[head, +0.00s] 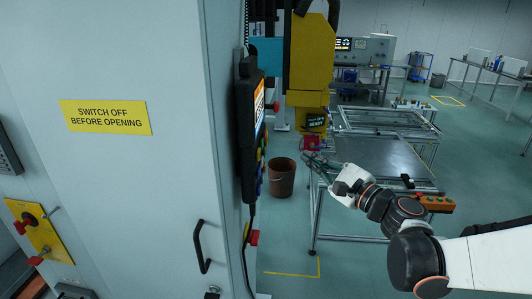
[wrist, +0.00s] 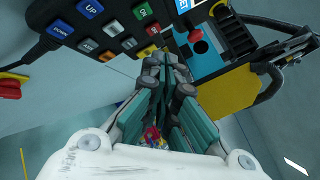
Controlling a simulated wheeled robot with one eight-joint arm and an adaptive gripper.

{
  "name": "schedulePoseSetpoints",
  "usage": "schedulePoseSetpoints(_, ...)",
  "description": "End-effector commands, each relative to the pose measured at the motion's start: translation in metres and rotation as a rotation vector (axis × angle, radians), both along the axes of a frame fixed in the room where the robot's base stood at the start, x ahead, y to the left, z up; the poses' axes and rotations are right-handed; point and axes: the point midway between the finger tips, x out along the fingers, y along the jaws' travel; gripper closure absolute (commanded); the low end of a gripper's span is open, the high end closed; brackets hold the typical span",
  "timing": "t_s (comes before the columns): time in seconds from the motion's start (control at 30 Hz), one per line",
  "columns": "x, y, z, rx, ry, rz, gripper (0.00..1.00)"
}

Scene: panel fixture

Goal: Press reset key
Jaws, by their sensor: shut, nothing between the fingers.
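A dark control pendant (head: 250,130) hangs on the side face of a grey cabinet, seen nearly edge-on in the head view. In the wrist view its keypad (wrist: 125,60) fills the upper left, tilted. Blue UP (wrist: 90,8) and DOWN (wrist: 60,29) keys are readable. A green key (wrist: 143,12), a red key (wrist: 152,29) and several grey keys (wrist: 113,28) sit beside them. I cannot read which key is reset. My gripper (head: 312,162) is shut and empty, right of the pendant in the head view. In the wrist view its fingers (wrist: 165,68) point towards the keypad's lower right; contact cannot be told.
The cabinet (head: 150,190) has a warning label and a black handle (head: 201,247). A yellow machine (head: 310,55) stands behind the pendant. A metal-framed table (head: 380,160) lies behind my arm. A brown bin (head: 282,177) stands on the floor.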

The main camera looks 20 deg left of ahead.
Motion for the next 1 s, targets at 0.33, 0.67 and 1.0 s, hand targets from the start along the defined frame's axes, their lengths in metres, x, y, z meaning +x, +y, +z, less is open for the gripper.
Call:
schedulePoseSetpoints(0.33,-0.004,0.015,0.0,-0.001,-0.001,0.003,1.0)
schedulePoseSetpoints(0.67,-0.014,0.057,0.001,-0.002,-0.001,0.003,1.0)
schedulePoseSetpoints(1.0,-0.02,0.083,0.0,-0.002,-0.001,0.001,1.0)
